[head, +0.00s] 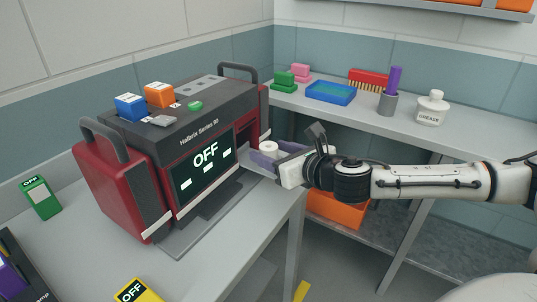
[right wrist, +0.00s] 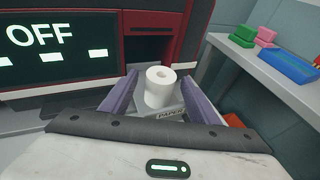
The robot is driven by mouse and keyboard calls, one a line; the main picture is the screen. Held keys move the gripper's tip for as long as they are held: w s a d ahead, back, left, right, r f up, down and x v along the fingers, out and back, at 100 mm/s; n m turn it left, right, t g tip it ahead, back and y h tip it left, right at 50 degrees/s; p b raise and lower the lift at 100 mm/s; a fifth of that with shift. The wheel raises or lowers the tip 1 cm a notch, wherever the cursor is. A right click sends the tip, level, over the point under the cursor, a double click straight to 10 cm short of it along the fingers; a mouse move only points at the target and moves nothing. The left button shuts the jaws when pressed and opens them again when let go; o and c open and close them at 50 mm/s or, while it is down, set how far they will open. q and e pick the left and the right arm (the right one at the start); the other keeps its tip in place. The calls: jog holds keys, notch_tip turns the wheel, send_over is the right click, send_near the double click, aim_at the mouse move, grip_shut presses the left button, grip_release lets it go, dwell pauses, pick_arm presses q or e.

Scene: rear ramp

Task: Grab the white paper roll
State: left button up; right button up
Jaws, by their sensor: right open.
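The white paper roll (right wrist: 159,88) stands upright on a grey surface beside the machine, its hollow core facing up. In the head view only its top part (head: 269,147) shows above my right gripper. My right gripper (head: 262,159) reaches in from the right, level with the machine's right end. In the right wrist view its two purple fingers (right wrist: 152,92) are open, one on each side of the roll, with visible gaps. A label partly reading "PAPER" (right wrist: 171,113) lies in front of the roll. My left gripper is not in view.
The red and black machine (head: 185,140) with an "OFF" screen stands close to the left of my right gripper. An orange bin (head: 338,210) sits below.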

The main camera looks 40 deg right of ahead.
jog(key=c, duration=1.1)
